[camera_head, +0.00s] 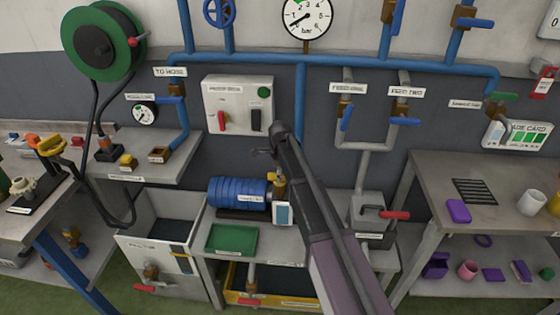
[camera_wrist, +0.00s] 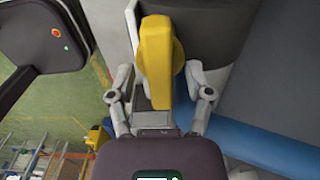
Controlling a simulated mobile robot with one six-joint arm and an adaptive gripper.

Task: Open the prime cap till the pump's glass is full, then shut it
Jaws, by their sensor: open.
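The blue pump (camera_head: 238,193) sits on the low bench in the middle of the head view. A small yellow cap (camera_head: 279,186) stands at its right end. Below the cap is a small white-framed glass (camera_head: 283,214) with a bluish face; its fill level is too small to tell. In the wrist view a yellow handle (camera_wrist: 156,55), apparently the cap, stands between the two fingers of my gripper (camera_wrist: 161,95). The fingers are open, with a gap on each side.
A grey control box (camera_head: 238,105) with red and black handles is on the wall behind. A green tray (camera_head: 231,238) lies in front of the pump. A grey unit with a red handle (camera_head: 395,214) stands to the right. Blue pipes (camera_head: 300,100) run close behind.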

